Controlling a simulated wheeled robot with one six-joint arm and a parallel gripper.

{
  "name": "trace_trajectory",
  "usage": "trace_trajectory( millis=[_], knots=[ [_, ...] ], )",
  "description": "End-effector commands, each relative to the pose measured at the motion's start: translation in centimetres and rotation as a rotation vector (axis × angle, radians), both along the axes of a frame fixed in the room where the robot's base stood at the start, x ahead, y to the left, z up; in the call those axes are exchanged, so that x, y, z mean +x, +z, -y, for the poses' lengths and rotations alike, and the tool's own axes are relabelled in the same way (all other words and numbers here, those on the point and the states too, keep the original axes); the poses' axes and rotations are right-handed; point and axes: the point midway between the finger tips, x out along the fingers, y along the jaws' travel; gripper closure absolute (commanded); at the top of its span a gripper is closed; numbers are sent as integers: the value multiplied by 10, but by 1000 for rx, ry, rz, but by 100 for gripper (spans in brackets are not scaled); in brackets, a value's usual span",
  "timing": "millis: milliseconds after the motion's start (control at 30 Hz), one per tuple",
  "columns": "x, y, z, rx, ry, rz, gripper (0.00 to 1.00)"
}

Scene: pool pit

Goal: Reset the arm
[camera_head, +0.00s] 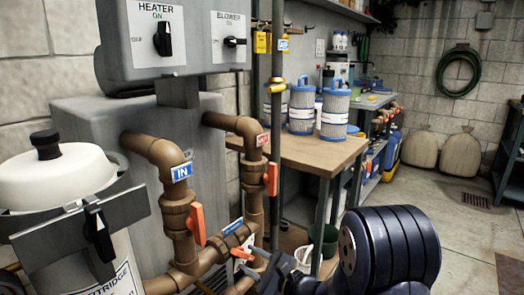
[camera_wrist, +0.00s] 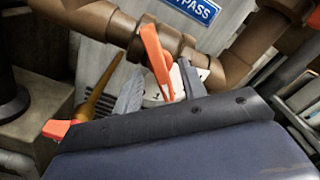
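My gripper (camera_head: 268,272) is low in the head view, close to the bypass pipe, with my dark arm at the lower right. In the wrist view my gripper (camera_wrist: 161,92) shows two grey fingers standing apart. The orange bypass valve handle (camera_wrist: 155,52) shows between and beyond them, with space on both sides. That handle (camera_head: 242,254) also shows in the head view, just left of my gripper. The blue bypass label (camera_wrist: 196,8) is at the top of the wrist view. Nothing is visibly held; the fingers' lower parts are hidden by my wrist.
Brown pipes (camera_head: 160,150) with orange valve handles (camera_head: 197,224) stand close left of my arm. A grey control box (camera_head: 160,50) hangs above them. A wooden table (camera_head: 310,152) with blue-and-white filter cartridges (camera_head: 335,115) stands behind. Open floor (camera_head: 445,205) lies to the right.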

Motion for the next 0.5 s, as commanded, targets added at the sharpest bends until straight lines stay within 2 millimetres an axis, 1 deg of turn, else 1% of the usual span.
trace_trajectory(
  millis=[33, 67, 467, 500],
  knots=[
    [6, 2, -10, -1, 4, -1, 60],
    [7, -1, -11, -12, 2, 14, 60],
    [7, -2, -8, -245, -1, 315, 60],
    [3, 2, -2, -255, -4, 322, 60]
  ],
)
